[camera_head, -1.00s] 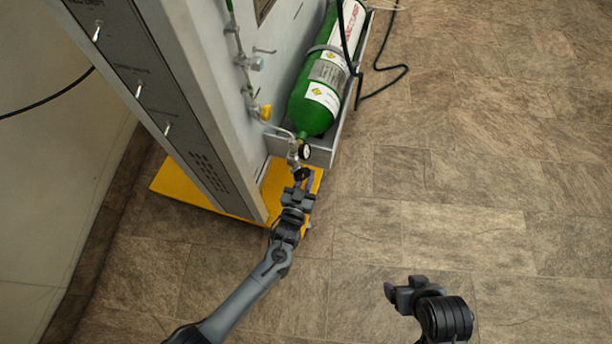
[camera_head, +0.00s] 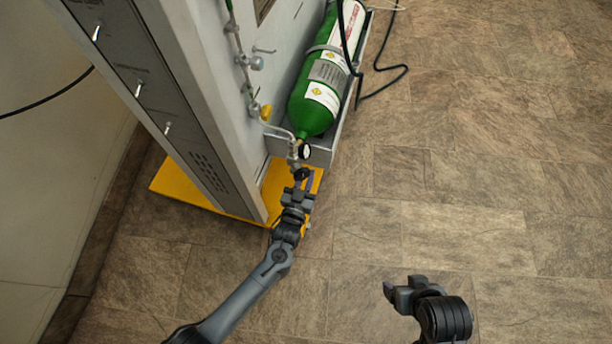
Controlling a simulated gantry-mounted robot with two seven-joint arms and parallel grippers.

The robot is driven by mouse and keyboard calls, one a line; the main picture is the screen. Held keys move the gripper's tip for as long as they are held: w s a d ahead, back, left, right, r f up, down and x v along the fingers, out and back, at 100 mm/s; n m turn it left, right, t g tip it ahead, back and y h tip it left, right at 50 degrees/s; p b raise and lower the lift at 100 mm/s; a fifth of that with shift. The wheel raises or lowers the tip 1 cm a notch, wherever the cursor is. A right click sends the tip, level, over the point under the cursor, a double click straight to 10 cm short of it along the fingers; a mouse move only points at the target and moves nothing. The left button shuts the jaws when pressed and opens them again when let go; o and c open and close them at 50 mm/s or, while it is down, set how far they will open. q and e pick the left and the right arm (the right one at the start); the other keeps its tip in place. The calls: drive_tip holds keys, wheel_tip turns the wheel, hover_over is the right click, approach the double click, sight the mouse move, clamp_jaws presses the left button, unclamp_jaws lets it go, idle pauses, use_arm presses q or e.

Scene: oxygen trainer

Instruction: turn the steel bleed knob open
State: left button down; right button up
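The green oxygen cylinder (camera_head: 313,112) lies in a grey tray beside the cabinet, with a round gauge (camera_head: 305,152) and metal valve fittings (camera_head: 293,150) at its near end. A small dark knob-like part (camera_head: 301,174) sits just below the fittings. My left gripper (camera_head: 302,186) is right at this part, but its fingers are too small to show whether they are around it, touching it, open or shut. I cannot single out the steel bleed knob; steel fittings (camera_head: 257,63) also show on the cabinet's side. My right gripper (camera_head: 390,292) is over bare floor, away from everything; its finger gap is unclear.
The tall grey cabinet (camera_head: 205,95) with switches stands on a yellow base plate (camera_head: 190,187) at left. A yellow handle (camera_head: 266,111) sits on its side piping. A black hose (camera_head: 385,88) lies beside the cylinder. Floor (camera_head: 480,180) at right is clear.

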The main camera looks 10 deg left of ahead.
idle(0.3)
use_arm(q)
drive_tip(key=c, duration=1.3)
unclamp_jaws()
drive_tip(key=shift+s, duration=0.1)
drive_tip(key=shift+s+a+p, duration=0.25)
drive_tip(key=shift+s+p, duration=0.55)
drive_tip(key=shift+s, duration=0.95)
drive_tip(key=shift+s+a+p, duration=0.3)
drive_tip(key=shift+s+p, duration=0.55)
drive_tip(key=shift+s, duration=0.9)
drive_tip(key=shift+s+a+p, duration=0.25)
drive_tip(key=shift+s+p, duration=0.55)
drive_tip(key=shift+s, duration=0.95)
